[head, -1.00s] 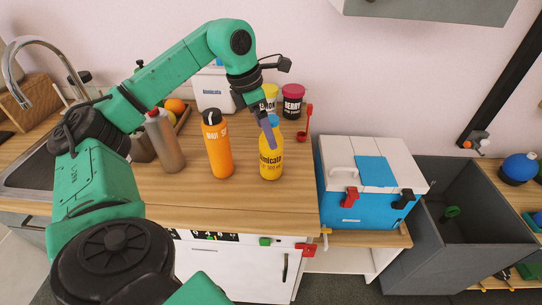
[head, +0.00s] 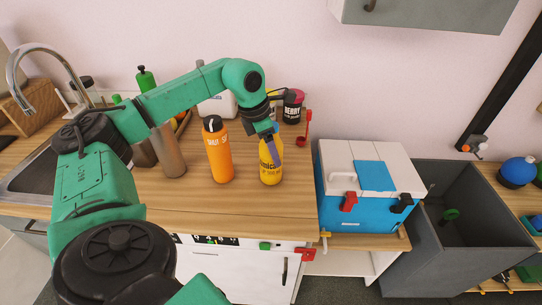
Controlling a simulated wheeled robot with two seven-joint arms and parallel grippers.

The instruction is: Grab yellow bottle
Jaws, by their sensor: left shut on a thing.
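The yellow bottle (head: 270,172) stands upright on the wooden counter, right of the orange bottle. My left gripper (head: 270,146) is at its upper part, shut on it from above. The fingers cover part of the bottle's top and label. My right gripper is not in view.
An orange bottle (head: 218,152) with a black cap stands close on the left, and a grey bottle (head: 169,152) is farther left. A berry jar (head: 292,108) is behind. A blue and white cooler box (head: 354,215) stands to the right. The counter front is clear.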

